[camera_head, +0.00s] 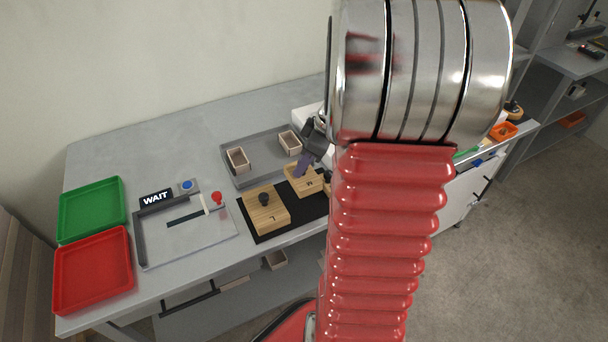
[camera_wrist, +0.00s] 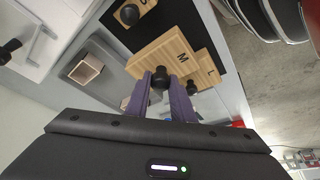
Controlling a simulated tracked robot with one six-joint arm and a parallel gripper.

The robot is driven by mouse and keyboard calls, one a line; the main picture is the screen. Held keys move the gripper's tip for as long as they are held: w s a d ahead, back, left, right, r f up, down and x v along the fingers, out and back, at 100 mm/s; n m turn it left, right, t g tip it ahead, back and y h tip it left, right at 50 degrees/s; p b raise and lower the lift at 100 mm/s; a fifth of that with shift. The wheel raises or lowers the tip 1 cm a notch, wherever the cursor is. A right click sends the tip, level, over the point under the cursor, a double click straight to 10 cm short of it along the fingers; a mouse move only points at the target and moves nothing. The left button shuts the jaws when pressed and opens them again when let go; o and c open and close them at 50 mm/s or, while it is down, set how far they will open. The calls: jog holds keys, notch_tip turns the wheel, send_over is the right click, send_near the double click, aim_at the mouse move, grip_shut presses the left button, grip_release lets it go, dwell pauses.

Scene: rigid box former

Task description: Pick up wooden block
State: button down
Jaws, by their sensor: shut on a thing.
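A wooden block marked M (camera_head: 299,187) is at the black mat, partly hidden behind my arm. It also shows in the wrist view (camera_wrist: 165,55), in front of another wooden block (camera_wrist: 207,66). My gripper (camera_wrist: 160,80) has its purple fingers shut on the black knob of the M block. I cannot tell whether the block is clear of the mat. A wooden block marked L (camera_head: 262,218) with a black knob stands to its left.
The black mat (camera_head: 290,225) lies near the table's front edge. Behind it is a grey tray (camera_head: 263,165) with two small open boxes (camera_head: 237,160) (camera_head: 290,142). A WAIT sign (camera_head: 156,198), green tray (camera_head: 90,210) and red tray (camera_head: 92,270) are at left. The back-left tabletop is clear.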

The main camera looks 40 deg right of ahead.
jog(key=shift+r, duration=1.5)
